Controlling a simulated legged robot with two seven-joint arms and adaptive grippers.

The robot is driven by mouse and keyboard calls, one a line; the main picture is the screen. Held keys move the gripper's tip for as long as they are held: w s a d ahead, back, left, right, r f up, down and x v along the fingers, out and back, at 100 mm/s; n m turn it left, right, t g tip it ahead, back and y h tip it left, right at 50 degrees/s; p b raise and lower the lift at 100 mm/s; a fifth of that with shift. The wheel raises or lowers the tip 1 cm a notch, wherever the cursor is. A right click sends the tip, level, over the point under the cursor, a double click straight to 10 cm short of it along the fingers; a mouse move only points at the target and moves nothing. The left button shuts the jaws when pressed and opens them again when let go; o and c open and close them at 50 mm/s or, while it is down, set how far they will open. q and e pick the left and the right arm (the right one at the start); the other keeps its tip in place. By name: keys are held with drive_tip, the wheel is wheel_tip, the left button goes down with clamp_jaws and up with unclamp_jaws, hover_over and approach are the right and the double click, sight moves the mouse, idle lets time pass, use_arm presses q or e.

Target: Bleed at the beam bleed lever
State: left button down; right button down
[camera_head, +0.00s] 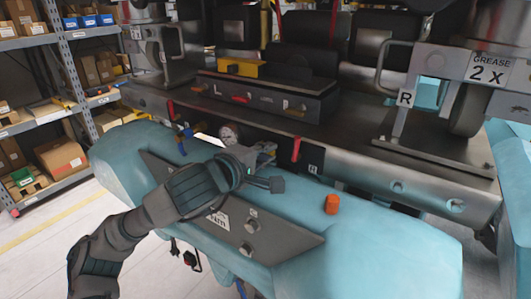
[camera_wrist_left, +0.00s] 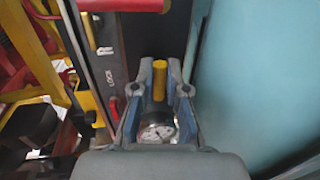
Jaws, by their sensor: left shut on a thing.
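My left gripper (camera_head: 266,180) reaches over the teal beam (camera_head: 390,240) of the coaster train, at the edge of the metal chassis. In the left wrist view its two fingers (camera_wrist_left: 160,95) are closed around a short yellow handle (camera_wrist_left: 159,78), which stands between them. I cannot read a label that names this handle as the beam bleed lever. A round white-faced gauge (camera_wrist_left: 157,132) shows just below the handle; the gauge also shows in the head view (camera_head: 229,134). My right gripper is not in view.
A red lever (camera_head: 295,149) stands just right of the gripper, and an orange cap (camera_head: 332,204) sits on the beam. Shelves with boxes (camera_head: 62,155) are at left.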

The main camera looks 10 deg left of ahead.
use_arm(q)
drive_tip(key=shift+d+f, duration=0.1)
drive_tip(key=shift+f, duration=0.2)
drive_tip(key=c, duration=1.2)
unclamp_jaws()
drive_tip(key=shift+w+r, duration=0.1)
drive_tip(key=shift+r, duration=0.1)
drive_tip(key=v, duration=1.1)
drive_tip(key=shift+s+a, duration=0.25)
drive_tip(key=shift+s, duration=0.15)
drive_tip(key=shift+d, duration=0.1)
